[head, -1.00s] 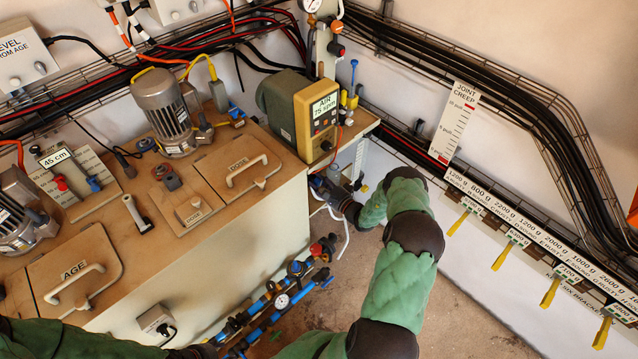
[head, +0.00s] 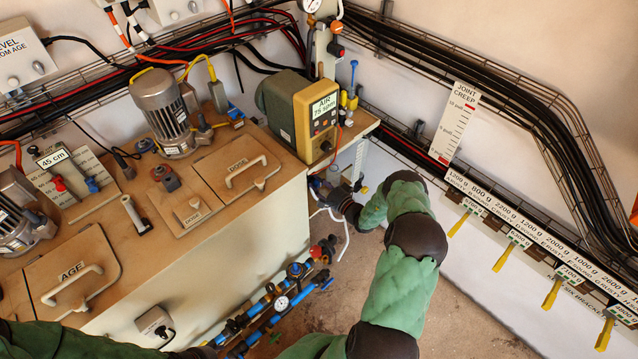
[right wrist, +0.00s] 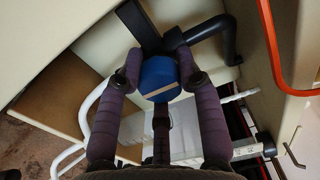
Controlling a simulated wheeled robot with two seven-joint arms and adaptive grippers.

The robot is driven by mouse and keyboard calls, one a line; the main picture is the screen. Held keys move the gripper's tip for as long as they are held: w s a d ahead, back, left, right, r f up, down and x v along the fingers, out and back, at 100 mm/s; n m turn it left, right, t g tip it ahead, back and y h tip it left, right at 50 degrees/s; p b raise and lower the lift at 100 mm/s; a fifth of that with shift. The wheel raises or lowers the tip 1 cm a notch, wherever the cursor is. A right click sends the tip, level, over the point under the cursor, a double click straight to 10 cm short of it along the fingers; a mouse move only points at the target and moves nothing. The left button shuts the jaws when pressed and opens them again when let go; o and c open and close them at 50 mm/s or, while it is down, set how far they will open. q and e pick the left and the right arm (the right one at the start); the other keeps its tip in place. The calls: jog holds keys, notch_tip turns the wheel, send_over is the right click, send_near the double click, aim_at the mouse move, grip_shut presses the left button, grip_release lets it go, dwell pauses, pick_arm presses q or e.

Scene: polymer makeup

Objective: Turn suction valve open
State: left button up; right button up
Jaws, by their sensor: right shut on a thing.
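A blue faceted knob (right wrist: 160,78) with a tan stripe sits between the two fingers of my right gripper (right wrist: 160,68) in the right wrist view. The fingers close on it from both sides. A black pipe (right wrist: 210,31) with a black bracket stands just behind it. In the head view my right gripper (head: 340,202) reaches to the right end of the cabinet, below the air meter. The knob is mostly hidden there by the gripper and wrist. I cannot tell how far the valve is turned. My left arm shows at the bottom left, but its gripper does not.
The beige cabinet (head: 235,240) fills the left, with motors and lidded hatches on top. The yellow air meter (head: 316,115) stands at its back corner. Blue pipes (head: 275,312) run low in front. A red-orange hose (right wrist: 272,55) hangs at right in the wrist view.

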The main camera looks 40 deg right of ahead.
jog(key=shift+a, duration=0.4)
jog(key=o, duration=1.2)
jog(key=shift+w+a, duration=0.1)
jog(key=shift+c, duration=0.2)
jog(key=shift+d, duration=0.2)
jog(key=shift+s+d, duration=0.1)
jog(key=shift+s, duration=0.25)
jog(key=s, duration=1.1)
jog(key=shift+s+d, duration=0.2)
jog(key=shift+d, duration=0.15)
